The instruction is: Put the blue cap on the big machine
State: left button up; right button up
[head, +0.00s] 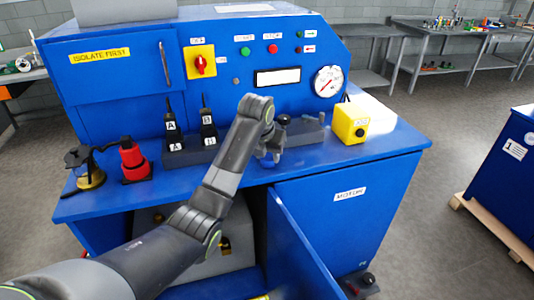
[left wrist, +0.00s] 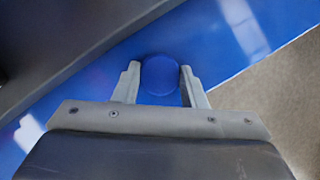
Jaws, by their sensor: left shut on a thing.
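The big machine (head: 125,98) is a blue cabinet with a sloped control panel and a flat blue worktop. My left arm reaches in over the worktop, and its gripper (head: 269,158) is low above it, just left of a black knob. In the left wrist view, my left gripper (left wrist: 160,68) is shut on the round blue cap (left wrist: 160,77), which sits between the two fingers. The blue worktop and a dark grey edge lie beyond it. In the head view the cap is mostly hidden by the gripper. My right gripper is not in view.
A black knob (head: 283,120) stands on a dark grey block. A yellow box (head: 350,123) is to its right. Black levers A (head: 173,130) and B (head: 208,126), a red bottle-like item (head: 133,160) and a brass item (head: 88,172) stand left. A cabinet door (head: 292,248) hangs open below.

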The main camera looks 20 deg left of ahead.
pick_arm(q)
jog(key=o, duration=0.9)
jog(key=shift+f, duration=0.1)
jog(key=shift+o, duration=0.2)
jog(key=shift+s+r, duration=0.1)
jog(key=shift+r, duration=0.45)
jog(key=b+v, duration=0.1)
jog(key=v, duration=0.4)
jog(key=shift+r, duration=0.2)
jog(key=shift+p+v, duration=2.9)
jog(key=shift+p, duration=0.65)
jog(key=shift+s+f, duration=0.1)
